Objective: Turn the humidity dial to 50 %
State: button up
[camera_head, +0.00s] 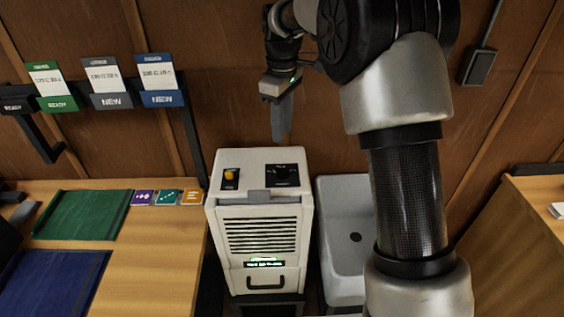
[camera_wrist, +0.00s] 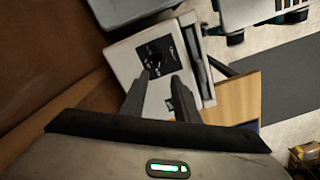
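The white dehumidifier (camera_head: 262,212) stands in the middle of the head view. On its top a black panel carries the dark round humidity dial (camera_head: 283,174); its setting is too small to read. My gripper (camera_head: 282,138) hangs above the back of the machine, fingers pointing down, apart from the dial. In the wrist view my gripper (camera_wrist: 162,82) shows two dark fingers with a gap between the tips. The dial (camera_wrist: 156,60) appears just beyond the tips. Nothing is held.
A yellow switch (camera_head: 230,175) sits left of the dial. A green-lit display (camera_head: 264,264) on the front is illegible. A grey sink (camera_head: 345,207) stands to the right. A wooden bench (camera_head: 165,235) with mats is on the left. The wooden wall (camera_head: 225,70) is behind.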

aim_at(282, 168)
notch_tip(282, 168, down, 13)
jog(key=shift+r, duration=0.2)
grip_shut()
